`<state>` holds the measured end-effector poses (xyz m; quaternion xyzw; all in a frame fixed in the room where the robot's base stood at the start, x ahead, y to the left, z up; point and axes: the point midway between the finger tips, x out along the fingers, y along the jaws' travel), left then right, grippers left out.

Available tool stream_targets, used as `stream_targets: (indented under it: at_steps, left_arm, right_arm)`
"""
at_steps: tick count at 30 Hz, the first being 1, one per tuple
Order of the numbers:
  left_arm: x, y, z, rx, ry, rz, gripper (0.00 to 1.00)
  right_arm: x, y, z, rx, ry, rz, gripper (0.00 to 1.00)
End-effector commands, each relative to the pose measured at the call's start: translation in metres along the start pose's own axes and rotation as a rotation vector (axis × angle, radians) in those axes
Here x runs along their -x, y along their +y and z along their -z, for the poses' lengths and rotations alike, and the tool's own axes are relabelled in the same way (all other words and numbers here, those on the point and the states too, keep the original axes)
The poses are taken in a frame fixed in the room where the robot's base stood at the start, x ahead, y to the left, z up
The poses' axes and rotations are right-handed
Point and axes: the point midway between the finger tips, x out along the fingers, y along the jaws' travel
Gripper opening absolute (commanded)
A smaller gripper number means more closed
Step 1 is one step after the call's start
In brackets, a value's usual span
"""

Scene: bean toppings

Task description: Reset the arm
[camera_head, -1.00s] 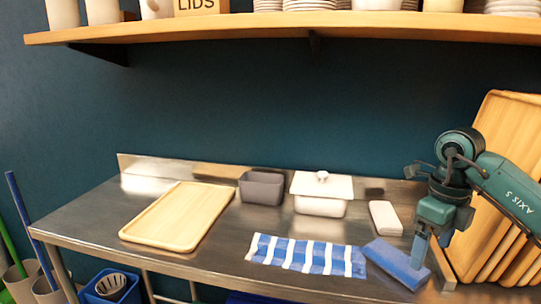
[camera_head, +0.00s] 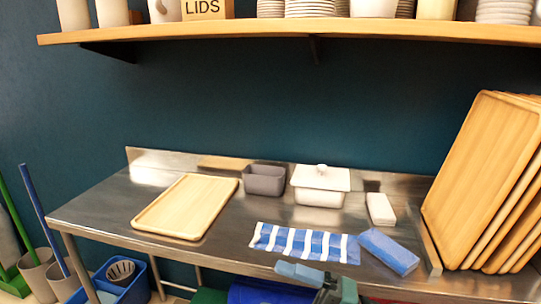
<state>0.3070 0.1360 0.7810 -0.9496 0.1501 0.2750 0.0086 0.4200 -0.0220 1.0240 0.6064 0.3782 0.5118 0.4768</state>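One of my arms shows at the bottom edge in the head view, with teal gripper parts (camera_head: 315,277) in front of the table's front edge. It comes in from below, right of the middle, and appears to be my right arm. Its fingertips are partly cut off, so I cannot tell whether it is open or shut. Nothing held is visible. My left gripper is not in view. A blue sponge-like block (camera_head: 389,250) lies on the steel table (camera_head: 230,225), apart from the gripper.
A blue-and-white striped cloth (camera_head: 305,243), wooden tray (camera_head: 186,207), grey bin (camera_head: 264,180), white lidded container (camera_head: 319,186) and white block (camera_head: 380,209) are on the table. Wooden trays (camera_head: 480,180) lean at the right. A shelf (camera_head: 300,31) runs above.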

Motion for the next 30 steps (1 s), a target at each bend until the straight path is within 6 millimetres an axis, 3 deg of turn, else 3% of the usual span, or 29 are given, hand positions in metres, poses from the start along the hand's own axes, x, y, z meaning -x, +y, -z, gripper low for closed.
stream_targets:
  at_steps: [4,8,12,15,21,30]
  left_arm:
    - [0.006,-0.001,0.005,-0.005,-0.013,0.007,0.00]
    - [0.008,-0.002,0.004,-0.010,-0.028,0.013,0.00]
    - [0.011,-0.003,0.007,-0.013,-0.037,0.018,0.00]
    - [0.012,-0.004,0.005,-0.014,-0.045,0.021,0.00]
    - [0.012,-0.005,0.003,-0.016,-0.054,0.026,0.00]
    - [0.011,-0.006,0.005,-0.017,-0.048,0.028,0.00]
  right_arm:
    - [0.031,-0.013,-0.018,-0.385,-0.408,-0.218,0.85]
    - [0.085,-0.059,-0.022,-0.747,-0.786,-0.318,0.85]
    - [0.145,-0.124,0.012,-1.120,-1.146,-0.340,0.85]
    - [0.173,-0.157,0.045,-1.311,-1.313,-0.326,0.85]
    - [0.196,-0.186,0.084,-1.494,-1.462,-0.296,0.85]
    - [0.197,-0.189,0.087,-1.509,-1.473,-0.292,0.85]
